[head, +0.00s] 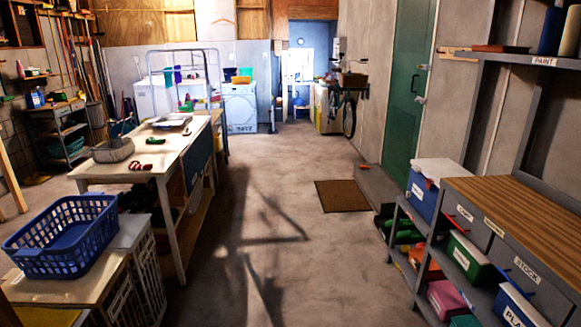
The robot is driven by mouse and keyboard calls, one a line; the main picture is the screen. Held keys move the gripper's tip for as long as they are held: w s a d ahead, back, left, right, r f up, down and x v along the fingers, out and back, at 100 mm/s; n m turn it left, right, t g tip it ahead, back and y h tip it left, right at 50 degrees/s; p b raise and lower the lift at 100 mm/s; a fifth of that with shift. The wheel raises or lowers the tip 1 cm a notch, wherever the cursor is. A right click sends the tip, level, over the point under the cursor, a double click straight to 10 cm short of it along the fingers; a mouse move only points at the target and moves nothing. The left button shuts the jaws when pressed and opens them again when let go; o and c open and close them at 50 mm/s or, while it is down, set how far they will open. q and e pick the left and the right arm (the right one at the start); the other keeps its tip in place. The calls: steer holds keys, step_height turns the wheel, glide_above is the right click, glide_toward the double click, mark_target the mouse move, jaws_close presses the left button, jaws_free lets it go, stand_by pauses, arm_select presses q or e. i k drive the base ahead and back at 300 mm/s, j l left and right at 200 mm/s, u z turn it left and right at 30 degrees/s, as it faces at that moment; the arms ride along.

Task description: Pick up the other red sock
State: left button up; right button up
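Small red cloth-like items (141,166) lie near the front end of the long pale table (100,170). They may be red socks, but they are too small to tell for sure or to tell apart. A dark green item (155,141) lies farther back on the same table. Neither of my grippers is in view.
A blue laundry basket (62,235) stands on a low bench at the front left. A grey basket (113,150) is on the long table. A wood-topped workbench (525,215) stands at right. The middle floor is clear, with a brown mat (342,196).

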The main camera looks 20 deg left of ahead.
mark_target(134, 165)
steer(key=i+j+u, duration=0.15)
steer(key=i+u, duration=0.2)
steer(key=i, duration=0.35)
steer(key=i+u, duration=0.3)
steer(key=i, duration=0.35)
steer(key=i+l+u, duration=0.15)
steer(key=i+u, duration=0.2)
steer(key=i, duration=0.35)
